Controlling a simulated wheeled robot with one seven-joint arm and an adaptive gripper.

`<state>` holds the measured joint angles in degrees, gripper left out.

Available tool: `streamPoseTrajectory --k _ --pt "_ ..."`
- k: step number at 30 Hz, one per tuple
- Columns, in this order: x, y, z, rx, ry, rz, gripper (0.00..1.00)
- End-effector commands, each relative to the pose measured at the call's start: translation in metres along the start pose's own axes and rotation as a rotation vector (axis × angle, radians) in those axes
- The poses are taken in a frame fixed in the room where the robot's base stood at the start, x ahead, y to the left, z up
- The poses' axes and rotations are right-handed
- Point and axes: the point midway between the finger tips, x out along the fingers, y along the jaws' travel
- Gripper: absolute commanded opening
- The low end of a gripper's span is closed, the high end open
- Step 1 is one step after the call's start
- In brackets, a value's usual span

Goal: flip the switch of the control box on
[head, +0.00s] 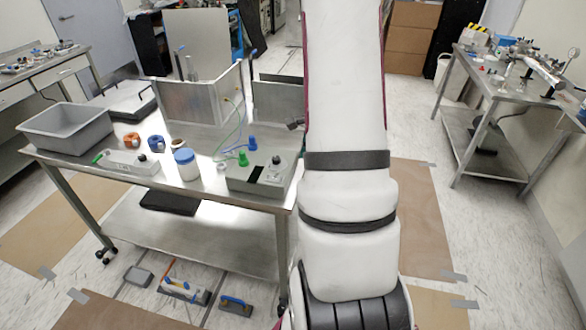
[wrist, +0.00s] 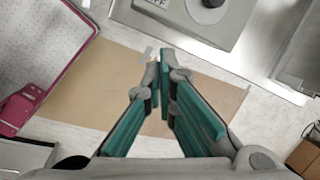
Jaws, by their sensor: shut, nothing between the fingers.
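The control box (head: 252,180) is a low grey-green box at the near right corner of the metal table, with a dark switch knob (head: 276,161) on top. Green and blue plugs with cables stand at its back left. In the wrist view the box (wrist: 178,22) is at the top, with its round black knob (wrist: 208,3) cut by the frame edge and a partly visible label ending in "FF". My gripper (wrist: 161,66) is shut and empty, its teal fingers meeting below the box in the picture, apart from it. In the head view my gripper is hidden.
A workbench (head: 500,92) stands at the right.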

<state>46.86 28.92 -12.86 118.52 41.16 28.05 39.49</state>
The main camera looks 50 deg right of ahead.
Motion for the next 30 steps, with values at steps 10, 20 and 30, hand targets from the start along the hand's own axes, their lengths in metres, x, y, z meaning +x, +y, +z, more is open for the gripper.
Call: streamPoseTrajectory --k 10,20,30 --pt "0.047 0.002 -0.001 0.001 -0.001 0.004 0.0" --pt "0.098 0.0 0.005 -0.003 -0.002 0.0 0.0" --pt "0.086 0.0 0.037 -0.002 0.0 0.0 0.0"
